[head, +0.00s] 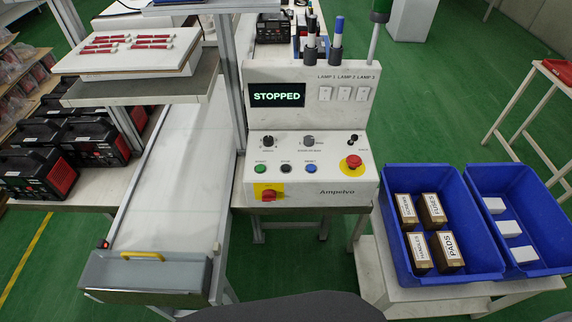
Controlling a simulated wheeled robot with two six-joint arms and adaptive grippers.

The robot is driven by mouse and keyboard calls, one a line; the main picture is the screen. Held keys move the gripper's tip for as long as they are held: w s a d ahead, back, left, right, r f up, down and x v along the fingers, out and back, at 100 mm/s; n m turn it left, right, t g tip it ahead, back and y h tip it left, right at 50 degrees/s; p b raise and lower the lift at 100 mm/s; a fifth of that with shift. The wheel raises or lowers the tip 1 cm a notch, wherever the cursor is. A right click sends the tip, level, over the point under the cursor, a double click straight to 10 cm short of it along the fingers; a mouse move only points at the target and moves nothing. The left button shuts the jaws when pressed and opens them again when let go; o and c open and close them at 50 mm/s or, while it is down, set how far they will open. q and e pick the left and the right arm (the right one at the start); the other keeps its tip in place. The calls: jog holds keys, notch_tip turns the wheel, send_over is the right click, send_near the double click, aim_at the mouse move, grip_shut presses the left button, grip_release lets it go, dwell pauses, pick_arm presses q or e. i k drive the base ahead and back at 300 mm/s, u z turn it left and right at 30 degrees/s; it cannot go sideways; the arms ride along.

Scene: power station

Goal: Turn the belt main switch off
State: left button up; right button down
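A white control console (310,110) stands in the middle of the head view. Its screen (276,95) reads STOPPED in green letters. A red switch on a yellow plate (268,194), apparently the main switch, sits on the console's lower front at the left. Its exact handle position is too small to tell. A red mushroom button on a yellow disc (353,162) is at the right of the sloped panel. The belt (172,180) runs along the console's left side. Neither of my grippers is in view.
Green, black and blue buttons (286,169) and two knobs (309,141) are close above the switch. Blue bins (392,228) with boxes stand on a table at right. Black-and-red units (38,158) are at left. The space before the console is clear.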

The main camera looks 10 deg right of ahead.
aim_at(268, 195)
jog(key=u, duration=1.85)
jog(key=k, duration=1.35)
jog(key=z, duration=2.05)
jog(key=i, duration=0.5)
jog(key=z, duration=0.1)
